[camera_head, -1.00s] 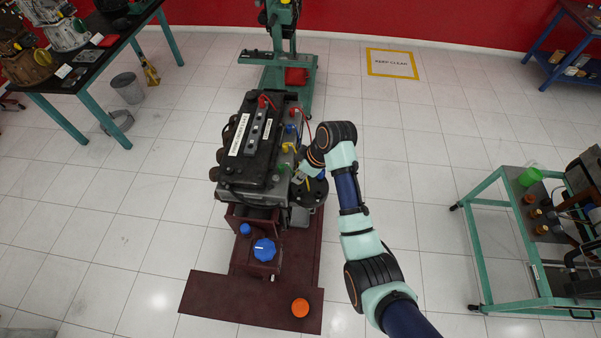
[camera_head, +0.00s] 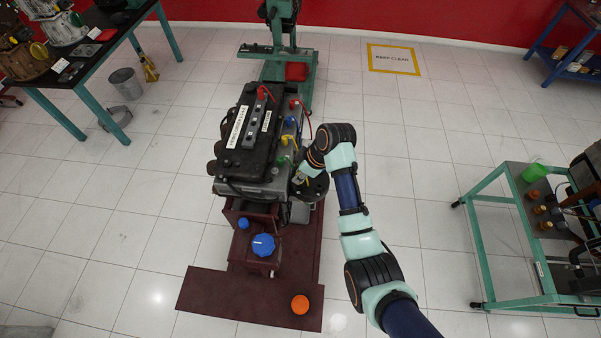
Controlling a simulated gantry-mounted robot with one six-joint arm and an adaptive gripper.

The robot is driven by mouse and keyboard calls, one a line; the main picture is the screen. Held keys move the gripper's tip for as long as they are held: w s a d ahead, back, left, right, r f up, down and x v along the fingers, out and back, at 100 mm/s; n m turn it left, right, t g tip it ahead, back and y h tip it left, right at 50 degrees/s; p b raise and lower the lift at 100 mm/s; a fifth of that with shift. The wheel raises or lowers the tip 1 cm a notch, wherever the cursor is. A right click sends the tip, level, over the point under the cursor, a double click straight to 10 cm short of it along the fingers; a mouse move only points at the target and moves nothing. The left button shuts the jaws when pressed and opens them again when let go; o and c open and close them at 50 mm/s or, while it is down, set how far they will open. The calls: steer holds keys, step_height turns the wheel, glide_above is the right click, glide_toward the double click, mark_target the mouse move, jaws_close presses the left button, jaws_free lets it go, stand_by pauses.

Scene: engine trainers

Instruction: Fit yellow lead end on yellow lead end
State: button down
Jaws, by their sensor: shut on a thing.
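The engine trainer (camera_head: 262,145) stands in the middle, with a black ribbed cover on top. Coloured lead ends line its right side: red, blue, yellow and green. A yellow lead end (camera_head: 288,140) sits on this side, between the blue and green ones, and a thin yellow wire shows close by. My gripper (camera_head: 299,180) is at the trainer's right side, just below and right of the green end, pointing down and left. It is shut on a lead end, small and largely hidden by my wrist. I cannot tell whether the two yellow ends touch.
A dark red base (camera_head: 240,295) with a blue cap (camera_head: 263,245) and an orange cap (camera_head: 300,305) extends in front of the trainer. A green-framed cart (camera_head: 485,201) stands at the right, a black-topped table (camera_head: 100,50) at the left. Floor right of my arm is clear.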

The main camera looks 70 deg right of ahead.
steer(key=shift+f, duration=0.2)
stand_by(0.3)
steer(key=shift+f, duration=0.45)
steer(key=shift+f, duration=0.25)
stand_by(0.4)
steer(key=c, duration=0.9)
jaws_free()
steer(key=v, duration=0.7)
steer(key=shift+s+r, duration=0.2)
steer(key=shift+r, duration=0.05)
steer(key=shift+w, duration=0.1)
